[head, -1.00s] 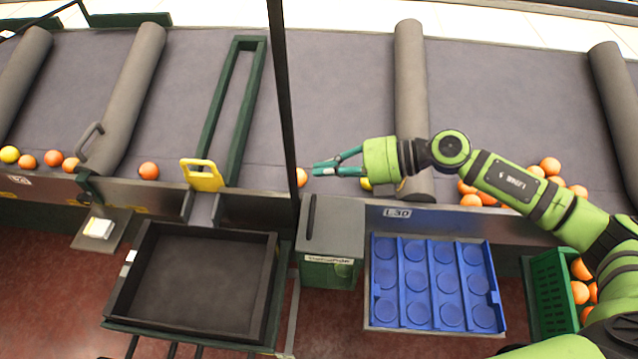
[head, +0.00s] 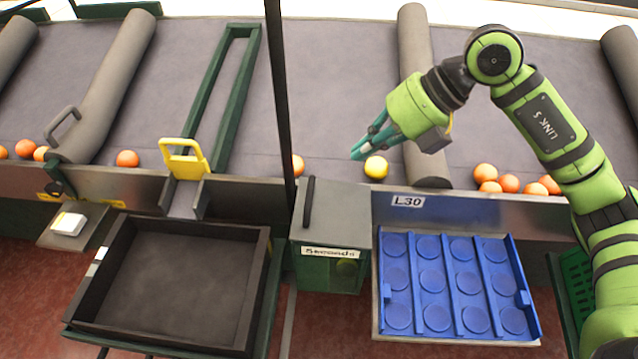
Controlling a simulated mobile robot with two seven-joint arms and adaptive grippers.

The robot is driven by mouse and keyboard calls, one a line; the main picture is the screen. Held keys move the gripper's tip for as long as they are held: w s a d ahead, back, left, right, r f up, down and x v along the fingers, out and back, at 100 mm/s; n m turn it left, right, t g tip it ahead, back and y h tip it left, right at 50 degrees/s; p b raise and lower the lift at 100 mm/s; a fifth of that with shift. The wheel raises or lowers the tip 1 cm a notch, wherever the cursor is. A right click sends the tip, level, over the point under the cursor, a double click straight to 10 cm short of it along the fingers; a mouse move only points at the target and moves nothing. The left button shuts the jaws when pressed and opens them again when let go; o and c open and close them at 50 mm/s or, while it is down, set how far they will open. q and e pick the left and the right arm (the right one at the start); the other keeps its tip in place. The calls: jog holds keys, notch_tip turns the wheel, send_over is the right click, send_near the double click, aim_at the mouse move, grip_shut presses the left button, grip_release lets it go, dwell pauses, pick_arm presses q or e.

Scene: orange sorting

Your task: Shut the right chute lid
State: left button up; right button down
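My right gripper (head: 358,154), with teal fingers, hangs over the grey conveyor belt, left of the grey roller and just up and left of a yellow ball (head: 376,167). It holds nothing that I can see; the finger gap is unclear. Below and left of it stands a green box (head: 318,278) with a grey top (head: 338,222) and a dark bar (head: 309,202) along its left side. This top lies flat over the box; whether it is the right chute lid is unclear. My gripper is apart from it. My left gripper is out of view.
A yellow handle (head: 185,158) stands at a green frame above an empty dark crate (head: 258,275). A blue tray (head: 408,318) with round hollows lies right of the box. A dark upright post (head: 281,90) crosses the view. Several oranges (head: 486,173) lie right of the roller.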

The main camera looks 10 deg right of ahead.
aim_at(311, 193)
jog(key=p+x, duration=0.2)
jog(key=x, duration=0.9)
jog(key=shift+a+f, duration=0.25)
jog(key=shift+f, duration=0.1)
jog(key=shift+b+x, duration=0.7)
jog(key=shift+x, duration=0.4)
jog(key=shift+s+d, duration=0.2)
jog(key=shift+a+f, duration=0.1)
jog(key=shift+f, duration=0.05)
